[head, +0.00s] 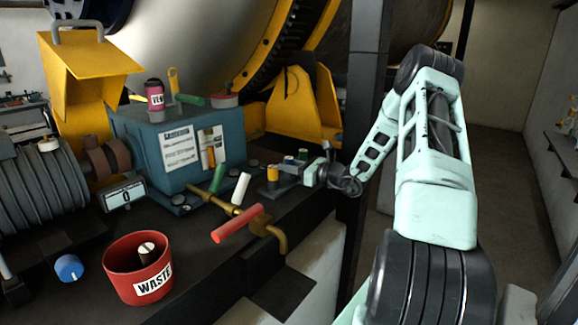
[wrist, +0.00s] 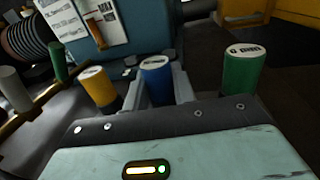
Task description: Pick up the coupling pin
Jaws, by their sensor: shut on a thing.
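My gripper (head: 289,168) is at the right side of the dark bench, reaching in from the right. In the wrist view its two grey fingers (wrist: 159,98) are shut on a blue cylinder (wrist: 157,78) with a pale, marked top. A yellow cylinder (wrist: 98,87) stands left of the fingers and a green cylinder (wrist: 242,68) right of them, both apart from the grip. In the head view the yellow cylinder (head: 272,174) shows just in front of the fingers. The top markings are too small to read, so I cannot tell which is the coupling pin. The blue cylinder's lower end is hidden.
A brass pipe valve (head: 230,207) with red, white and green handles lies left of my gripper. A blue box (head: 135,140) stands behind it. A red WASTE bin (head: 120,285) and a blue knob (head: 69,267) are front left. A dark post (head: 366,110) stands close beside my arm.

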